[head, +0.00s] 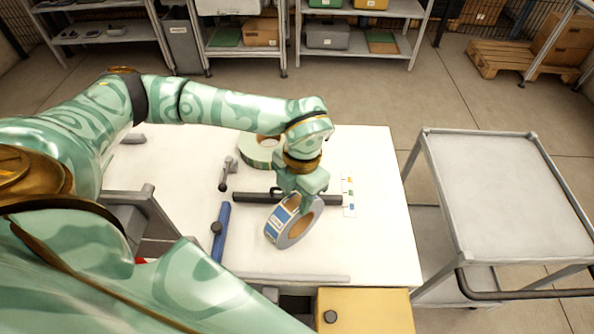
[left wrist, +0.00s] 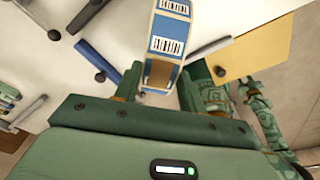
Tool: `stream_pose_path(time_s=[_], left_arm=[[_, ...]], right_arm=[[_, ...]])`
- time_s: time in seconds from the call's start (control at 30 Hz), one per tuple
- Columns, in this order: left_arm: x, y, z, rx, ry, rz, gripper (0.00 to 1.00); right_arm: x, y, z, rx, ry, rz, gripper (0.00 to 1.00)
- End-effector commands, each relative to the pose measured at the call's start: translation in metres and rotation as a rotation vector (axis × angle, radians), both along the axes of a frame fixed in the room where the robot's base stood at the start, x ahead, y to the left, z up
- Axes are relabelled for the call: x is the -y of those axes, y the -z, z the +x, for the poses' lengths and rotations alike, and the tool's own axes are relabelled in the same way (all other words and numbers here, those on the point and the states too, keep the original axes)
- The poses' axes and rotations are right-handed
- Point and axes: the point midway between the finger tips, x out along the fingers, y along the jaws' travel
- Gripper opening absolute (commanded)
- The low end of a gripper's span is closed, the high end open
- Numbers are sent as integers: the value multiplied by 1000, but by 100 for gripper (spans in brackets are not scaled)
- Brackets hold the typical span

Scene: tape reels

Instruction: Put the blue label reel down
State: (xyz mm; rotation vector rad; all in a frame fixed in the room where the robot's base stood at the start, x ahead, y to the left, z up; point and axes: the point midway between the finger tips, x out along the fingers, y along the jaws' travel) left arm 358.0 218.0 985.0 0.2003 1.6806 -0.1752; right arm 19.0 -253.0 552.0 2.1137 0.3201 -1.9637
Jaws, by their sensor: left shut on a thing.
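The blue label reel (head: 273,226) has white labels with barcodes on a blue band and a brown core. My left gripper (head: 298,190) is shut on its upper edge and holds it on its edge, a little tilted, at the white table (head: 375,240). I cannot tell whether its lower edge touches the table. In the left wrist view the reel (left wrist: 169,30) stands between the two fingers (left wrist: 155,88), its labels facing the camera.
A green-edged reel (head: 258,158) lies flat behind my gripper. A dark bar (head: 245,197), a blue bar (head: 221,232) and a strip with coloured marks (head: 349,195) lie near the held reel. A grey cart (head: 490,190) stands right. The table's right side is clear.

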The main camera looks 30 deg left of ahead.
Motion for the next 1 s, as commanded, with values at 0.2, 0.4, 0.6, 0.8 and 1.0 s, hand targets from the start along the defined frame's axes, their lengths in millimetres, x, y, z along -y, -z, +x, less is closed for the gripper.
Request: stream_pose_path(time_s=[0.2, 0.4, 0.6, 0.8, 1.0], left_arm=[[-1, 28, 4, -1, 0, -1, 3], [-1, 35, 5, 2, 0, 0, 3], [-1, 38, 5, 1, 0, 0, 3], [-1, 38, 4, 1, 0, 0, 62], [-1, 37, 5, 1, 0, 0, 62]], right_arm=[[0, 6, -1, -3, 0, 0, 36], [0, 6, -2, -3, 0, 0, 36], [0, 7, -2, -4, 0, 0, 36], [0, 7, -2, -4, 0, 0, 36], [0, 6, -2, -4, 0, 1, 36]])
